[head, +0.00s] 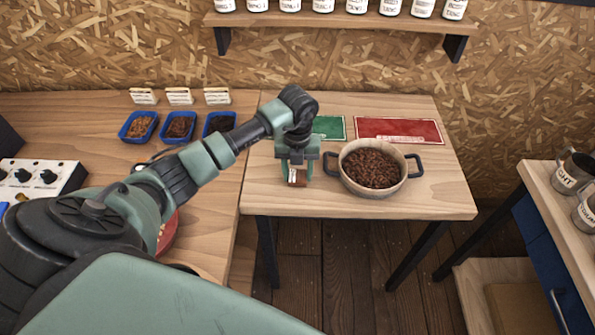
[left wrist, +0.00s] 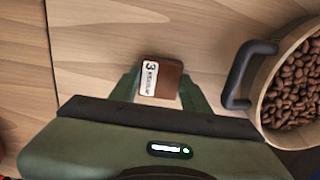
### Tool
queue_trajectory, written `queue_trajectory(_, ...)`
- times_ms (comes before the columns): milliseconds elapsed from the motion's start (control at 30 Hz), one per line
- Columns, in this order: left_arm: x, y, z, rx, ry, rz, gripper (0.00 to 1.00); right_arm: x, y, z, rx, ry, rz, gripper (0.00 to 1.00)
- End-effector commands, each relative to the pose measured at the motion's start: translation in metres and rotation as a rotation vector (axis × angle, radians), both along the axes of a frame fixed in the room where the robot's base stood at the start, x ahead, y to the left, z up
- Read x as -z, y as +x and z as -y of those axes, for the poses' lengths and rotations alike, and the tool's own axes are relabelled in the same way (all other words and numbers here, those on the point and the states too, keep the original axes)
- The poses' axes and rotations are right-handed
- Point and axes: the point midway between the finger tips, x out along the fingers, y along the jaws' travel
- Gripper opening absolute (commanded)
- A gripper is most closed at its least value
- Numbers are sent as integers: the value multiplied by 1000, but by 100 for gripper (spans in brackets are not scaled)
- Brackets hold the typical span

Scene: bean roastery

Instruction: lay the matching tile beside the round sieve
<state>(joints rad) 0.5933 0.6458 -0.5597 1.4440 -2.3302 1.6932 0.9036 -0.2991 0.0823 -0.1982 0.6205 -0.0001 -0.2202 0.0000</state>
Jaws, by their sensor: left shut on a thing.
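The round sieve (head: 372,168), full of brown beans, stands on the light wooden table, with a dark handle on each side. My left gripper (head: 297,178) is at the left of the sieve, pointing down at the table. It is shut on a brown tile (left wrist: 160,77) with a white label that carries a 3. In the left wrist view the tile sits between the two green fingers (left wrist: 158,88), apart from the sieve's handle (left wrist: 245,75). The sieve also shows there at the right (left wrist: 294,92). I cannot tell whether the tile touches the table. My right gripper is out of view.
A green mat (head: 328,127) and a red mat (head: 398,130) lie behind the sieve. Blue trays of beans (head: 138,126) with cards behind them stand on the left counter. The table's front (head: 350,208) is clear. A shelf of jars (head: 340,20) hangs above.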

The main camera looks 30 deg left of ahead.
Motion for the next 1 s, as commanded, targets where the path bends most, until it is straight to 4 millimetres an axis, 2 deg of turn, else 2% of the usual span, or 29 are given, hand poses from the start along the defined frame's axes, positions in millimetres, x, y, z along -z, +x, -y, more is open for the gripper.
queue_trajectory(67,3,0,0,0,1,1,4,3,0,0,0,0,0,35)
queue_trajectory(100,3,0,0,0,1,1,52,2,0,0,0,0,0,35)
queue_trajectory(167,2,0,0,-1,0,0,68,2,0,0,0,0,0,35)
queue_trajectory(467,1,0,0,-1,0,0,68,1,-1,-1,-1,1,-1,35)
queue_trajectory(600,-7,1,-1,-1,2,3,68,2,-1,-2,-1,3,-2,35)
queue_trajectory(733,-28,1,-1,1,2,6,68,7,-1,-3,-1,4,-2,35)
queue_trajectory(1000,-86,2,-1,-1,1,6,68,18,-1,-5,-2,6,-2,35)
